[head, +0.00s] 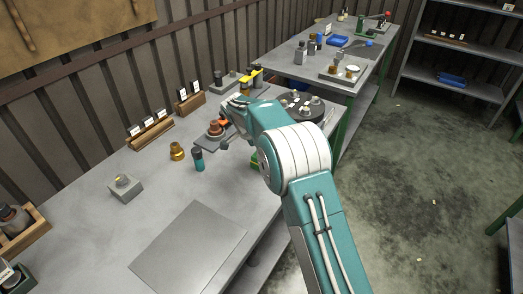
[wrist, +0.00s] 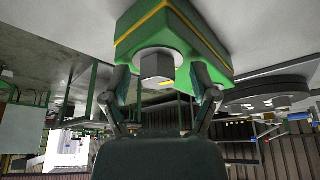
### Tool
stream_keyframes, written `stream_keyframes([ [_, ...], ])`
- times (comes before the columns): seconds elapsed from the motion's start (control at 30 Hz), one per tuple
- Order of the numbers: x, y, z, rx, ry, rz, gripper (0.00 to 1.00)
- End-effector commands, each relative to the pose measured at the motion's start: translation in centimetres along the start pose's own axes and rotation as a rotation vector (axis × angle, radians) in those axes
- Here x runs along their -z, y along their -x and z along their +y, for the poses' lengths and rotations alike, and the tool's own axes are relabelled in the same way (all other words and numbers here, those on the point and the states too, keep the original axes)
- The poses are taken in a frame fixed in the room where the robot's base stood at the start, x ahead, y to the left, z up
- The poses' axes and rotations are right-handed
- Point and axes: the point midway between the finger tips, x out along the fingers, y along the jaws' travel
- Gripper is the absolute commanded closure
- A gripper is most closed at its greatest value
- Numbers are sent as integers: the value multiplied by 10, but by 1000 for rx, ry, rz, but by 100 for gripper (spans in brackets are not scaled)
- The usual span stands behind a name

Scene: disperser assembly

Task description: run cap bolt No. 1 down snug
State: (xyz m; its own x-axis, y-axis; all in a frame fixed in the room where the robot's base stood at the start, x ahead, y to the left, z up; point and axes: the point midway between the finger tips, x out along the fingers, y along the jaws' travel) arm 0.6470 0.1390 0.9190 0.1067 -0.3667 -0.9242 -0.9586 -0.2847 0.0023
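In the wrist view, my gripper (wrist: 164,80) has its two fingers spread. A grey hex-headed piece (wrist: 157,66) shows between them in the picture, with a gap on each side. It stands out from a green block (wrist: 190,32) with a yellow stripe. I cannot tell whether this piece is cap bolt No. 1. In the head view, part of a green item (head: 256,161) shows at the table edge beside my arm, which hides most of it. My fingers are not clear there. An orange-brown assembly (head: 216,128) sits on a dark plate left of my arm.
A brass piece (head: 177,151), a teal-topped cylinder (head: 198,161) and a grey block (head: 124,189) stand on the workbench. A dark round tray (head: 302,112) lies right of my wrist. A flat grey sheet (head: 188,249) covers the near bench. Card racks (head: 150,132) line the back.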

Motion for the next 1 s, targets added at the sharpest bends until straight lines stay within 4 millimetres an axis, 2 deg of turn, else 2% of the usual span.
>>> stream_keyframes([
  [0.23,2,2,0,1,-1,1,23],
  [0.33,2,10,0,3,-1,1,23],
  [0.8,-2,100,-2,2,0,2,23],
  [1.0,-2,118,-2,0,1,1,23],
])
